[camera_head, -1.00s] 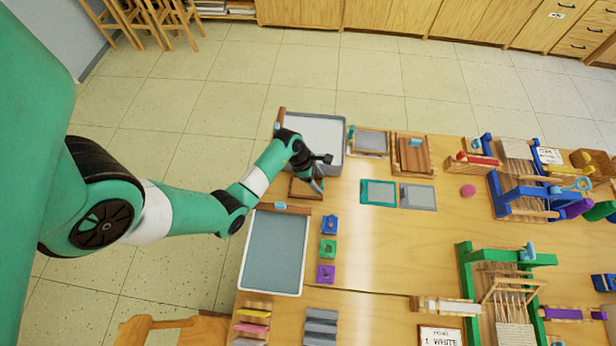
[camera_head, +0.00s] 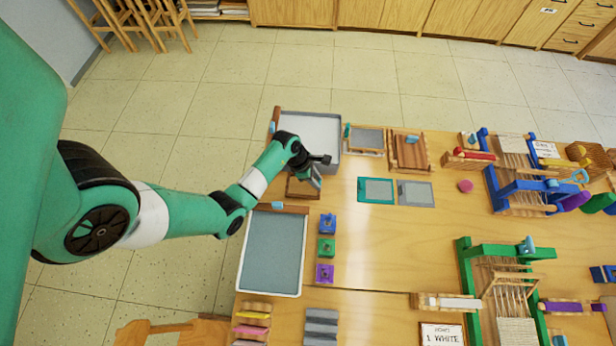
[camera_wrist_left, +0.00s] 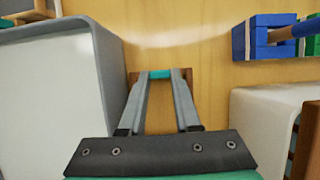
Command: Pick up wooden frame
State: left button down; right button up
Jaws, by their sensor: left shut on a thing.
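The wooden frame (camera_head: 303,188) is a small brown piece on the table, just below the grey-white tray in the head view. My left gripper (camera_head: 315,176) is over it and partly hides it. In the left wrist view the two fingers of the gripper (camera_wrist_left: 160,76) come together on a teal tab of the frame, whose brown edge (camera_wrist_left: 187,75) shows at both sides of the fingertips. The gripper is shut on the frame. I cannot tell whether the frame touches the table. My right gripper is not in view.
A grey-white tray (camera_head: 335,148) stands close above the gripper, and a blue-grey tray (camera_head: 245,262) stands below it. Blue (camera_head: 327,224), green (camera_head: 326,248) and purple (camera_head: 324,273) blocks stand at lower right. Flat screens (camera_head: 376,190) lie to the right. The table between is bare.

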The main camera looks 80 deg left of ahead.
pick_arm(q)
jog(key=shift+r, duration=0.1)
notch_tip(320, 180, up, 18)
jog(key=p, duration=0.7)
